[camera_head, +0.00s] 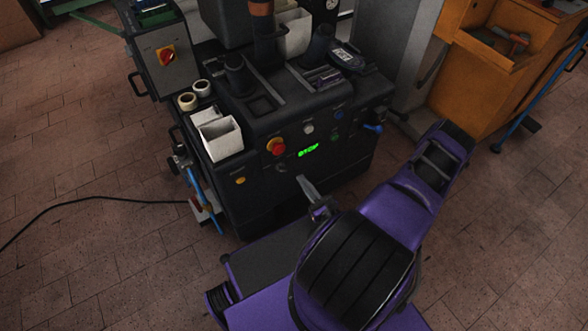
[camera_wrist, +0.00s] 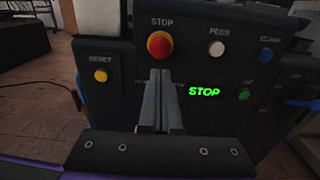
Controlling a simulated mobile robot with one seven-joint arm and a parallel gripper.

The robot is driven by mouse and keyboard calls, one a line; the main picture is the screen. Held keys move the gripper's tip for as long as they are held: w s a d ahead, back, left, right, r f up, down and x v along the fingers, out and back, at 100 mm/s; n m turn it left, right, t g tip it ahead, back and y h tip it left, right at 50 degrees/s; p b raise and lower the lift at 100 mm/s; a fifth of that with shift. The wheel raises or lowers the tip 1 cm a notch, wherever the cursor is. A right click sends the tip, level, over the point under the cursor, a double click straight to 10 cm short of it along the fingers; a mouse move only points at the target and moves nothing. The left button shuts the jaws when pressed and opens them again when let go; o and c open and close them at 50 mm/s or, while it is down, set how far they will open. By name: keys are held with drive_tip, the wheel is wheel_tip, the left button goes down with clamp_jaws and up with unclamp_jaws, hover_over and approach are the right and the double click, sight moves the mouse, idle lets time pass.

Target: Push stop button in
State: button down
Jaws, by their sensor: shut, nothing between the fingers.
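The stop button (camera_head: 276,146) is a red dome on a yellow ring on the front panel of the black heel press (camera_head: 258,190). In the wrist view the stop button (camera_wrist: 159,45) sits under the label "STOP", just above my fingertips. My gripper (camera_wrist: 159,72) is shut and empty, its two grey fingers side by side and pointing at the panel. In the head view my gripper (camera_head: 302,180) is below and slightly right of the button. It looks apart from the button, but the exact gap to the panel is hard to tell.
A white button (camera_wrist: 217,48), blue knob (camera_wrist: 266,55), green button (camera_wrist: 244,94) and yellow reset button (camera_wrist: 100,75) surround it. A green "STOP" display (camera_wrist: 204,91) is lit. An orange bench (camera_head: 480,90) stands right.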

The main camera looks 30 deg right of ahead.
drive_tip(key=shift+s+d, duration=0.1)
drive_tip(key=shift+s, duration=1.15)
